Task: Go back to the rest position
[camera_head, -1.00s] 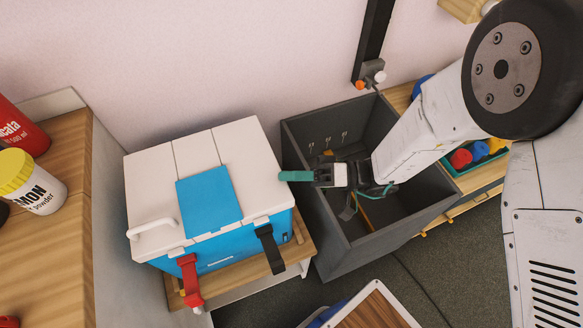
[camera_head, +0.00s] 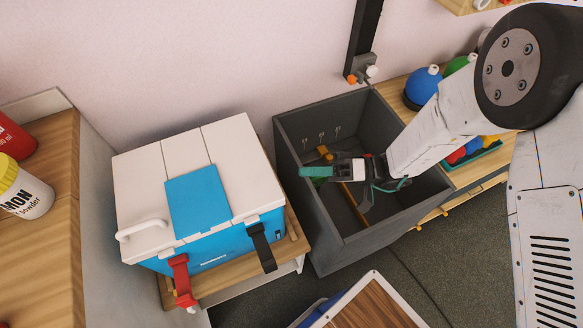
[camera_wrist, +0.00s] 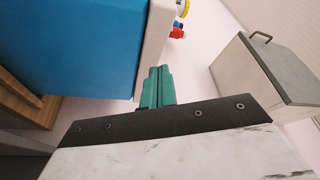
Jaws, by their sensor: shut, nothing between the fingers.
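My gripper (camera_head: 312,171) has teal fingers that are closed together with nothing between them. In the head view it shows over the dark grey open bin (camera_head: 331,266), pointing left toward the cooler. In the wrist view the teal fingers (camera_wrist: 157,88) lie side by side, near the blue and white cooler (camera_wrist: 85,40). In the head view the cooler (camera_head: 243,165) has a closed white lid with a blue panel, and it is apart from my gripper.
The cooler stands on a wooden stand (camera_head: 215,285). A wooden counter (camera_head: 45,245) with a yellow-capped jar (camera_head: 27,192) is at left. A wood-topped, white-edged surface (camera_head: 365,308) is at the bottom. A blue ball-shaped object (camera_head: 423,86) sits behind my arm. Dark floor (camera_head: 440,265) shows at lower right.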

